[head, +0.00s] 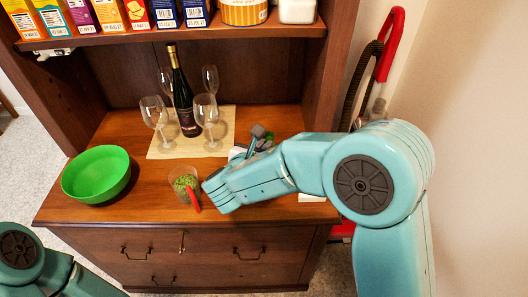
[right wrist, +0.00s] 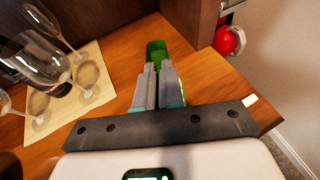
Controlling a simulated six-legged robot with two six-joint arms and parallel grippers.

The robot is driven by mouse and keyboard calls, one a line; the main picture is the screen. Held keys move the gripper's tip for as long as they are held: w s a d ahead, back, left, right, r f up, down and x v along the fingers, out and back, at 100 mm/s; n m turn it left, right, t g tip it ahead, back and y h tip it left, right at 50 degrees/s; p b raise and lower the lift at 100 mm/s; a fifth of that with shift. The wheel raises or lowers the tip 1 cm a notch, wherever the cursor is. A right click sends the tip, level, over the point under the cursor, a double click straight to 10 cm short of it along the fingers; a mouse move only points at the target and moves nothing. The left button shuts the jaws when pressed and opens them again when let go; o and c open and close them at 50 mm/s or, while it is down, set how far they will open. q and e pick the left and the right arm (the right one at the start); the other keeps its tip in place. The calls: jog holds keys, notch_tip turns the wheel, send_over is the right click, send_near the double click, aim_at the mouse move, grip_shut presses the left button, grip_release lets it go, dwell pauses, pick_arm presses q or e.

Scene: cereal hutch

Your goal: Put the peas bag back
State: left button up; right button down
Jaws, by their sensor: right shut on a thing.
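The peas bag (right wrist: 157,48) is a green thing at the tips of my right gripper (right wrist: 158,70). In the right wrist view the two grey fingers are close together on it, over the wooden counter. In the head view only a bit of green shows beside the right gripper (head: 262,136), behind my forearm; the rest is hidden. I cannot tell whether the bag touches the counter. A clear glass with green peas (head: 185,182) and a red-handled tool (head: 193,200) stands left of my forearm. My left arm shows at the bottom left, its gripper out of view.
A green bowl (head: 97,174) sits on the counter's left. A dark bottle (head: 183,95) and several wine glasses (head: 155,113) stand on a beige mat (head: 165,150). Above is a shelf (head: 170,35) with boxes. A red thing (right wrist: 227,40) is beyond the counter's right edge.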

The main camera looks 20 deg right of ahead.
jog(key=shift+w+f, duration=0.1)
jog(key=shift+f, duration=0.6)
jog(key=shift+a, duration=0.1)
jog(key=shift+f, duration=0.1)
jog(key=shift+f+b, duration=0.2)
jog(key=shift+b, duration=0.1)
jog(key=c, duration=1.3)
grip_release()
jog(key=shift+r, duration=0.1)
jog(key=shift+o, duration=0.2)
